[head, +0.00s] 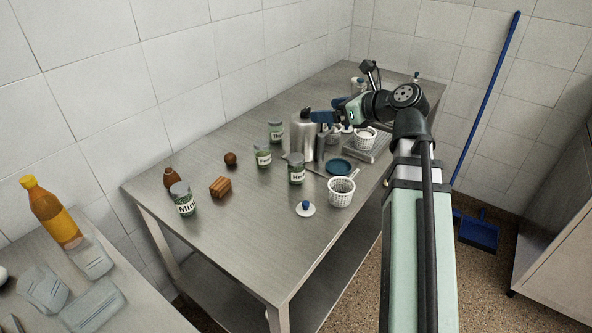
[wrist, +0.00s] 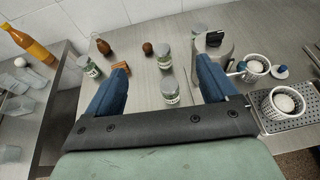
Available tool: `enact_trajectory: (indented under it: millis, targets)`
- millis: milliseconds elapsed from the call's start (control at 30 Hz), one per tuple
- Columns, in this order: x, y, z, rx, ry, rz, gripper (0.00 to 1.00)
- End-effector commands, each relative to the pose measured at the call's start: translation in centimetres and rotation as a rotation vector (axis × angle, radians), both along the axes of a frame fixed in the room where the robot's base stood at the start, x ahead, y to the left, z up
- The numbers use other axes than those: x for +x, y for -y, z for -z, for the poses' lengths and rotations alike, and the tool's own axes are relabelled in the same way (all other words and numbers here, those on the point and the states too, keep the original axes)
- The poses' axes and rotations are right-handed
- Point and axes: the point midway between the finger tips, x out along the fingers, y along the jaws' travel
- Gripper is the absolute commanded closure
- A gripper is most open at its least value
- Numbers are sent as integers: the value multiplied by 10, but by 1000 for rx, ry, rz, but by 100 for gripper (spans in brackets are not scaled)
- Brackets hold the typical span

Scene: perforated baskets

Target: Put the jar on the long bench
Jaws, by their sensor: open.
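Several glass jars with grey lids and white labels stand on a long steel bench (head: 240,208). The pictures do not tell which jar is meant. My gripper (head: 330,110) is open above the bench, near the metal canister (head: 303,138). In the wrist view its blue fingers (wrist: 162,66) are wide apart, with two jars seen beyond and between them. I see nothing held.
Another table at left holds an orange bottle (head: 52,212) and clear containers (head: 92,307).

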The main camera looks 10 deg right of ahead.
Motion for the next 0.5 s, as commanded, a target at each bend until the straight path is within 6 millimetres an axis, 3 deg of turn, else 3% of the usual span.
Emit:
enact_trajectory:
  millis: [333, 500]
  targets:
    - [-2, -1, 58, 0, -2, -1, 14]
    - [-2, -1, 104, 1, -5, -1, 14]
